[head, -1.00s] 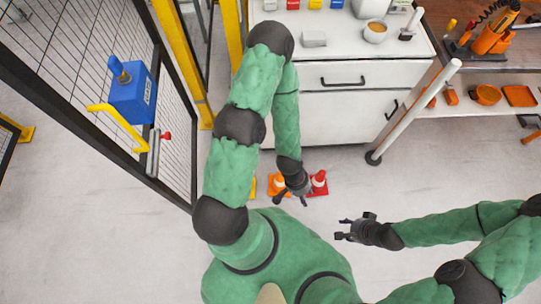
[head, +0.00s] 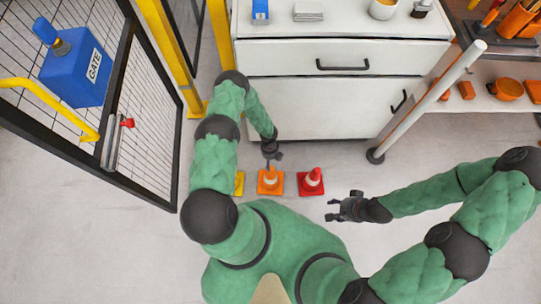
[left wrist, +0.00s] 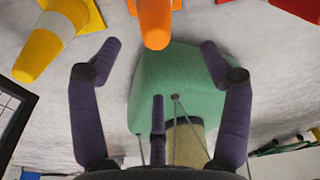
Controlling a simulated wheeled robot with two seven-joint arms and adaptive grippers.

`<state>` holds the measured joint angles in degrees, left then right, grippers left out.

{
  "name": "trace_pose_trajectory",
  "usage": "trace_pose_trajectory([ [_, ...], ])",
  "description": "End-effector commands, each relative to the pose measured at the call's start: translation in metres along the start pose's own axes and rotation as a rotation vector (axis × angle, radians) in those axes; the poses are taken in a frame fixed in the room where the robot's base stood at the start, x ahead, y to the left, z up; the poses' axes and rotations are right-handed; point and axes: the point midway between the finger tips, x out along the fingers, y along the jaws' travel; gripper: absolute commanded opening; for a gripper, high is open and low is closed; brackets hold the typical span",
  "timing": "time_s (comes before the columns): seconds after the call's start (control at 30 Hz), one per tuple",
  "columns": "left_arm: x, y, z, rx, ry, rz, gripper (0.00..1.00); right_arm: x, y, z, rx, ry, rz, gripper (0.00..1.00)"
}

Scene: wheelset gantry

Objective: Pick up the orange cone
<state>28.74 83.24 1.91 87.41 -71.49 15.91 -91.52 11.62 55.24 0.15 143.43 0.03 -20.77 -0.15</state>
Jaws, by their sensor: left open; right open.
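The orange cone (head: 270,180) has a white band and stands upright on the floor, between a yellow cone and a red cone. In the left wrist view the orange cone (left wrist: 155,22) shows at the top centre, its tip pointing down in the picture. My left gripper (head: 272,155) is open and empty, just on the cabinet side of the orange cone. In the left wrist view its fingers (left wrist: 160,60) are spread, with the cone's tip between and beyond them; I cannot tell if they touch it. My right gripper (head: 338,207) is open and empty, right of the red cone.
The yellow cone (head: 239,184) is partly hidden by my left arm; it also shows in the left wrist view (left wrist: 52,42). The red cone (head: 312,180) stands close on the right. A white cabinet (head: 310,108) is behind, and a mesh gate with a blue box (head: 75,68) is left.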

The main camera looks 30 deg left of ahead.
Motion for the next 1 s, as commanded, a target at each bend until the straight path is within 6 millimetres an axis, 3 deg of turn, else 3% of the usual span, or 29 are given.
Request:
trace_pose_trajectory([
  [0.33, 0.049, 0.004, 0.007, 0.055, -0.014, 0.012, 0.78, 0.018, 0.006, -0.001, 0.000, 0.001, 0.000, 0.51],
  [0.63, 0.069, 0.004, 0.006, 0.053, -0.014, 0.011, 0.78, 0.025, 0.009, -0.001, 0.000, 0.001, 0.000, 0.51],
  [1.0, 0.113, 0.006, 0.003, 0.052, -0.016, 0.009, 0.78, 0.044, 0.016, -0.002, 0.000, 0.001, 0.000, 0.51],
])
